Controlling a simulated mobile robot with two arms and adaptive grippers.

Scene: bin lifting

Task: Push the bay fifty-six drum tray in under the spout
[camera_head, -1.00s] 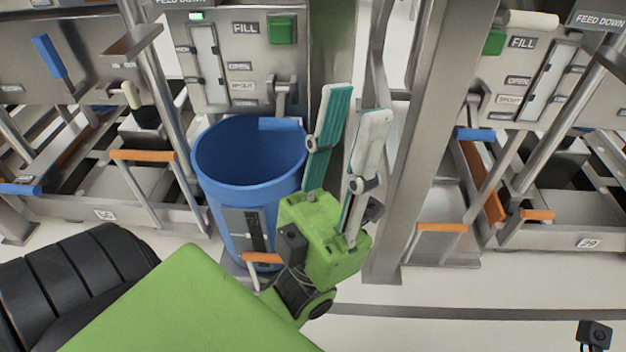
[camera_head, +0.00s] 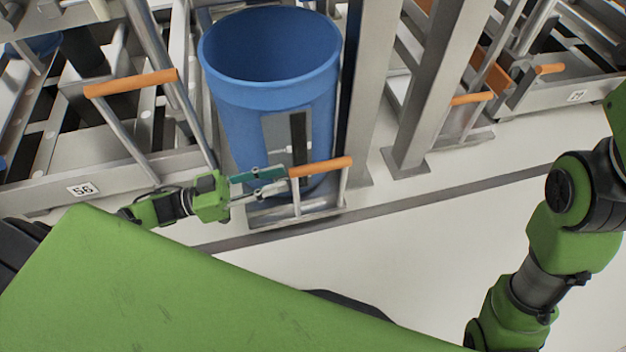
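The blue drum (camera_head: 270,90) stands upright and looks empty at the upper middle. It stands on a low metal drum tray (camera_head: 285,220) with an orange handle bar (camera_head: 321,167) on two posts in front of the drum. A plate reading 56 (camera_head: 83,190) is on the rail left of it. My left gripper (camera_head: 289,178) is low in front of the drum, its fingers pointing right, at the left end of the orange bar. The fingers look apart; I cannot tell whether they touch the bar. My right arm (camera_head: 570,240) shows at the right, its gripper out of view. The spout is out of view.
Another orange handle (camera_head: 130,82) stands left of the drum. A metal upright (camera_head: 425,90) stands to the right, with a neighbouring bay and its orange handle (camera_head: 472,98) beyond. The pale floor (camera_head: 400,240) in front is clear, crossed by a dark strip.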

